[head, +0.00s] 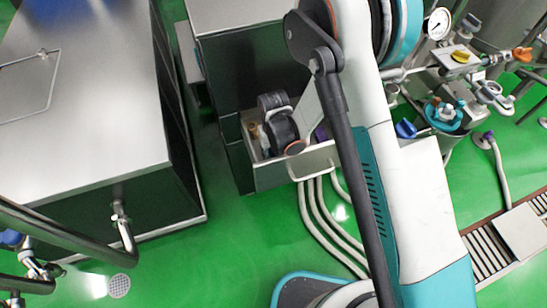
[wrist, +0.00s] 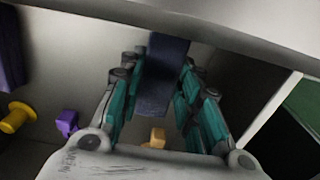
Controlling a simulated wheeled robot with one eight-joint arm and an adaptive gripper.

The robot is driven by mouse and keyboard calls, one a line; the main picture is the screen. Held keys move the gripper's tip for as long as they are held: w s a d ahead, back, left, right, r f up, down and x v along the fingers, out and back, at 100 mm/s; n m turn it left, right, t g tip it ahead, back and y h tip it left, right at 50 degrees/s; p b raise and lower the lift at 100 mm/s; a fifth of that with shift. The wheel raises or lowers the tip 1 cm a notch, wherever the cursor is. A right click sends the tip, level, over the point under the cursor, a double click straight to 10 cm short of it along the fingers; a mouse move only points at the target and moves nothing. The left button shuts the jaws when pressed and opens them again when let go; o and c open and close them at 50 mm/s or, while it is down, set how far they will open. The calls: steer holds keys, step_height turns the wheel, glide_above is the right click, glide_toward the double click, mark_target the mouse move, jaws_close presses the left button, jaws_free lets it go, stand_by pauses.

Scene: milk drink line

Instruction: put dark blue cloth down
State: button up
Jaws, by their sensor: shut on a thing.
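The dark blue cloth (wrist: 164,82) hangs between the teal-padded fingers of my gripper (wrist: 161,70) in the wrist view. My gripper is shut on it. Its lower end is over the grey floor of a drawer (wrist: 70,75); whether it touches that floor I cannot tell. I cannot make out the cloth there.
In the wrist view, a yellow knobbed thing (wrist: 17,117), a purple thing (wrist: 66,122) and a dark purple thing (wrist: 9,55) are at the left. A small orange piece (wrist: 157,138) shows between the fingers. Hoses (head: 330,228) run below the drawer.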

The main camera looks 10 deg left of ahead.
steer(key=shift+f, duration=0.55)
steer(key=shift+f, duration=0.1)
steer(key=o, duration=1.1)
step_height(320, 180, up, 12)
steer(key=p, duration=0.4)
